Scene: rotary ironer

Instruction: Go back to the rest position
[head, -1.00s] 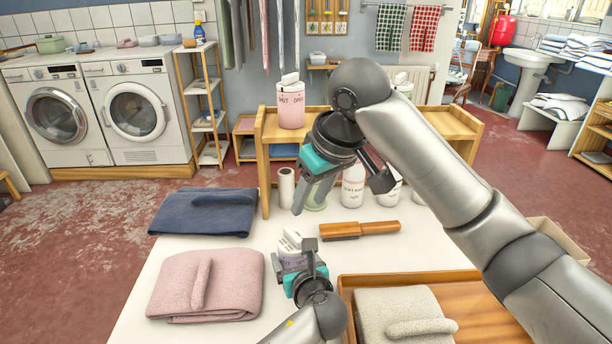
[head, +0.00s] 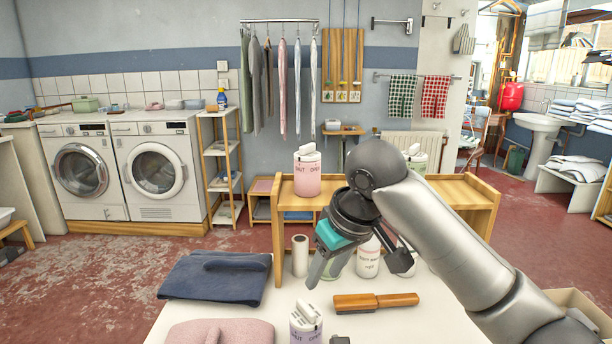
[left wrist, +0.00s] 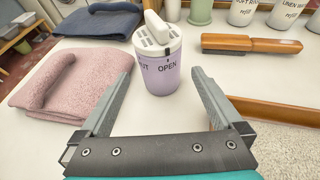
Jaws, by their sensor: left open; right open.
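My right gripper (head: 358,268) hangs in the air over the far part of the white table, in front of the wooden shelf, with its jaws apart and nothing seen between them. My left gripper (left wrist: 160,88) shows in the left wrist view with its two fingers spread and empty. A lilac canister (left wrist: 158,65) marked OPEN stands upright just beyond and between those fingertips. Its top also shows at the bottom of the head view (head: 306,322), where my left gripper is almost wholly out of frame.
A folded pink cloth (left wrist: 75,85) and a folded navy cloth (head: 228,280) lie on the table's left side. A wooden brush (head: 375,302), a white roll (head: 300,256) and bottles (head: 368,258) stand or lie farther back. A pink canister (head: 307,175) stands on the wooden shelf (head: 455,192).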

